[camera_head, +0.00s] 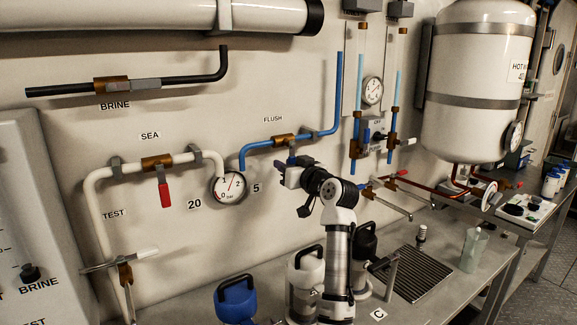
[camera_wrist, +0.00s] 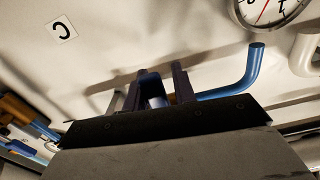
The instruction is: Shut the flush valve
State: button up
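The flush valve has a brass body (camera_head: 284,140) on a blue pipe (camera_head: 321,132) under the FLUSH label in the head view. A short piece of its handle (camera_head: 292,150) shows below the body and runs down behind my gripper. My gripper (camera_head: 282,167) is just below the valve, pointing at the wall. In the wrist view, the two dark fingers of my gripper (camera_wrist: 160,90) stand on either side of a blue part (camera_wrist: 151,86), apparently the handle. I cannot tell whether they touch it. The blue pipe bends to the right of them (camera_wrist: 240,82).
A gauge (camera_head: 229,188) and the sea valve with its red handle (camera_head: 164,194) are to the left. Flow tubes (camera_head: 360,90) and other valves are to the right. Below is a metal bench with lidded canisters (camera_head: 305,280) and a drain grate (camera_head: 415,272).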

jog(key=shift+o, duration=1.4)
jog(key=shift+s+a, duration=0.1)
jog(key=shift+a, duration=0.15)
jog(key=shift+d, duration=0.1)
jog(key=shift+d, duration=0.1)
jog(key=b+v, duration=0.4)
jog(key=v, duration=0.9)
jog(key=shift+s, duration=0.25)
jog(key=shift+d, duration=0.15)
